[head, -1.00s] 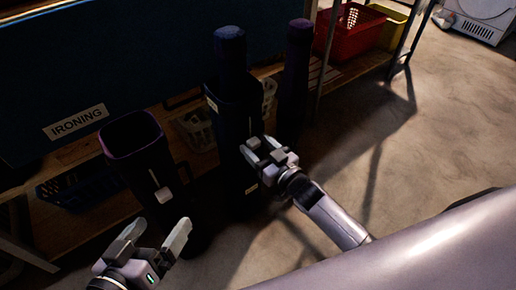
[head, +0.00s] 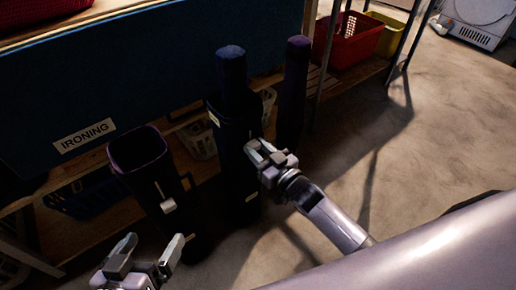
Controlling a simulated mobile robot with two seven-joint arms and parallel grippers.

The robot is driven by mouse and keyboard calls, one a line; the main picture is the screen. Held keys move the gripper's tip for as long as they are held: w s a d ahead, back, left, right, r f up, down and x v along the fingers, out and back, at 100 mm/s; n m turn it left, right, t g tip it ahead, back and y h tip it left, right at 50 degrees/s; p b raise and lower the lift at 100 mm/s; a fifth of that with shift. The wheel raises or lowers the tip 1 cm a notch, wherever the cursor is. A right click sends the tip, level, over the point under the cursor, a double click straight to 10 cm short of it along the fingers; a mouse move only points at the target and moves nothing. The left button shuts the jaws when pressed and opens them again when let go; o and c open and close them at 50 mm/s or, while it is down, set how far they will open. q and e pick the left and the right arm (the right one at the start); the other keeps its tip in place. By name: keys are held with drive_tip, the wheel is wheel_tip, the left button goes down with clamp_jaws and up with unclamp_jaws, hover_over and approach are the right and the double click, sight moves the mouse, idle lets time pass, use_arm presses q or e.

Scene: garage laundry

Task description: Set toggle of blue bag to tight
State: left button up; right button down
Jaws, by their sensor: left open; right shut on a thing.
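A tall dark blue bag (head: 230,130) stands upright in the middle of the head view, with a rolled column rising from its top. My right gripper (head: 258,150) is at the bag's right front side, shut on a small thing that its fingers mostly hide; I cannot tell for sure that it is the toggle. A second dark bag (head: 150,178) with a purple-tinted open rim stands to the left. A pale toggle-like piece (head: 168,206) shows on its front. My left gripper (head: 150,250) is open and empty, below and in front of this left bag.
A dark purple column (head: 293,90) stands behind the middle bag. A blue panel labelled IRONING (head: 85,135) and a wooden shelf (head: 125,212) with baskets lie behind. A red basket (head: 350,34) is at the top right. The floor (head: 430,130) on the right is clear.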

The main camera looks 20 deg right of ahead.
sight(249, 132)
wheel_tip(249, 132, up, 3)
drive_tip(key=shift+f+p, duration=0.15)
drive_tip(key=shift+p, duration=0.75)
use_arm(q)
drive_tip(key=shift+s+a+r+m+y+p, duration=0.2)
drive_tip(key=shift+s+a+r+y+p, duration=0.15)
drive_tip(key=shift+a, duration=0.35)
drive_tip(key=shift+s+a+r+m+y+p, duration=0.1)
drive_tip(key=shift+s+a+r+m+y, duration=0.1)
drive_tip(key=shift+a+y, duration=0.35)
use_arm(e)
drive_tip(key=shift+r, duration=0.45)
use_arm(q)
drive_tip(key=shift+a, duration=0.1)
use_arm(e)
drive_tip(key=c, duration=0.7)
unclamp_jaws()
